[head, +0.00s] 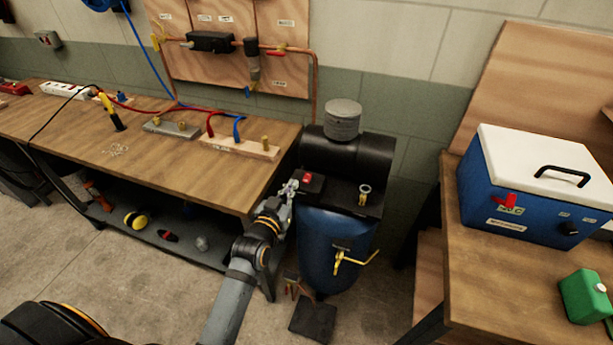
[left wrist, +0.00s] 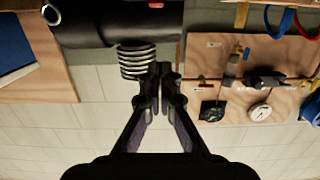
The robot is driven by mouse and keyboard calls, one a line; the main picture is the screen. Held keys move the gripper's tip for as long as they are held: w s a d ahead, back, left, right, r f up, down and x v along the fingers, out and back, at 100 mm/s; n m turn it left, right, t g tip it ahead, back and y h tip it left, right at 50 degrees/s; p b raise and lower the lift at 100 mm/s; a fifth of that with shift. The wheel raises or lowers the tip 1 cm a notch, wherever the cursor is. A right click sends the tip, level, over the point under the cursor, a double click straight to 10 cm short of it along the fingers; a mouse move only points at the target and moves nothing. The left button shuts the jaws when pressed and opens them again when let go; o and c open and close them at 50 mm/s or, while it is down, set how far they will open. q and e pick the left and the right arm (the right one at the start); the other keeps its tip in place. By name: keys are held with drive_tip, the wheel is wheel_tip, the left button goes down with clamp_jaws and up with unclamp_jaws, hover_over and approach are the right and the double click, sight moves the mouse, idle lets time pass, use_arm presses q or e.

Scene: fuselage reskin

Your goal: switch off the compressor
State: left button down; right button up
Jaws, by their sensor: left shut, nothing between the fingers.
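The compressor stands on the floor between the two benches, with a blue upright tank (head: 325,240), a black motor housing (head: 350,155) and a ribbed grey cylinder on top (head: 342,118). Its red switch (head: 308,178) sits on a small black box at the left front of the top plate; I cannot tell its position. My left gripper (head: 290,188) is shut and empty, just left of the switch box; whether it touches is unclear. In the left wrist view the shut fingertips (left wrist: 160,70) show in front of the ribbed cylinder, and the red switch (left wrist: 156,5) is at the top edge. My right gripper is not in view.
A wooden workbench (head: 70,125) with hoses and fittings is at left. A pipe board (head: 235,75) hangs behind it. A blue cooler box (head: 530,190) and green can (head: 585,296) stand on the right bench. A yellow-handled valve (head: 350,258) sticks out from the tank's front.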

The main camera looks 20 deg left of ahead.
use_arm(q)
drive_tip(key=p, duration=0.2)
hover_over(304, 181)
drive_tip(key=shift+s+d+f, duration=0.1)
drive_tip(key=shift+f, duration=0.65)
wheel_tip(304, 181, down, 3)
drive_tip(key=shift+r+b, duration=0.1)
drive_tip(key=shift+b, duration=0.25)
drive_tip(key=shift+f, duration=0.5)
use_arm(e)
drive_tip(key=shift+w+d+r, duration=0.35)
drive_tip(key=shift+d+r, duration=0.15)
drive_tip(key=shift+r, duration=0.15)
